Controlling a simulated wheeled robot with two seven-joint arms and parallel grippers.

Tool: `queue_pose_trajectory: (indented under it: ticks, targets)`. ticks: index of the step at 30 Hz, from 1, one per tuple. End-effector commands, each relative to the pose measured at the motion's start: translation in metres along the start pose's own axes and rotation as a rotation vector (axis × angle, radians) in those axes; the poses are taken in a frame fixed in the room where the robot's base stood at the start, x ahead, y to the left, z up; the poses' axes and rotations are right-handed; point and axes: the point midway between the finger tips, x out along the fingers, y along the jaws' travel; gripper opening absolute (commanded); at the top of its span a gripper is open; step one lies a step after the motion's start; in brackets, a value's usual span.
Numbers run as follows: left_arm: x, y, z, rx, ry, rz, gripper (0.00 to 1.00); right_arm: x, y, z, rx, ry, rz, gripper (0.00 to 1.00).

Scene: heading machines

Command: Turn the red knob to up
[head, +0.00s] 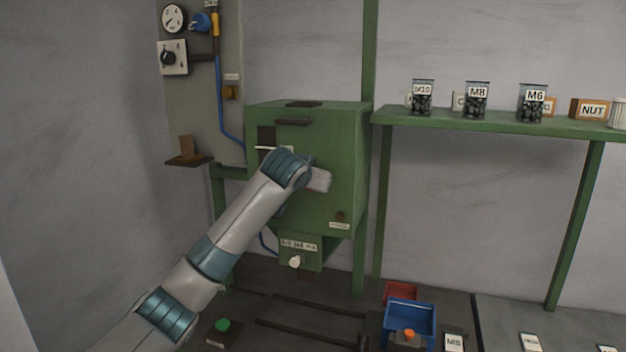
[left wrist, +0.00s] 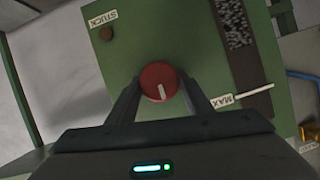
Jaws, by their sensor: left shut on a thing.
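The red knob (left wrist: 158,78) is on the front of the green machine box (head: 343,130). In the left wrist view its white pointer line runs from near the centre toward the bottom of the picture, leaning slightly right. My left gripper (left wrist: 158,88) is shut on the knob, one dark finger on each side. In the head view my left gripper (head: 321,180) is against the box front, and the wrist hides the knob there. My right gripper is in neither view.
A window strip (left wrist: 238,35) with a white MAX pointer (left wrist: 253,92) is beside the knob. A small brown button (left wrist: 106,33) is near the STUCK label. A white knob (head: 295,262) is below the box. A green shelf (head: 480,121) with jars is at the right.

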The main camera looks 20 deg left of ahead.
Motion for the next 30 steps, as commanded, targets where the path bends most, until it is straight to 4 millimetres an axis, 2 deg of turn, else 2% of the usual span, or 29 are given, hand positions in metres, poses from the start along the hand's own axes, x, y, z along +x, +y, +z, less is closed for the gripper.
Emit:
queue_pose_trajectory:
  ticks: [14,15,17,30]
  targets:
    - [0.0012,0.0013,0.0031,0.024,-0.006,-0.008,0.24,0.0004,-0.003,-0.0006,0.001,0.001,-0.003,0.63]
    - [0.0012,0.0013,0.0031,0.024,-0.006,-0.008,0.48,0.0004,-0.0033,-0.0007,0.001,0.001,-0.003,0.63]
    - [0.0011,0.0012,0.003,0.024,-0.006,-0.008,0.63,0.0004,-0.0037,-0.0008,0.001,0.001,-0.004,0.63]
    - [-0.0024,0.0006,0.0015,0.022,-0.002,-0.009,0.64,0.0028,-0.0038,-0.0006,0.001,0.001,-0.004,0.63]
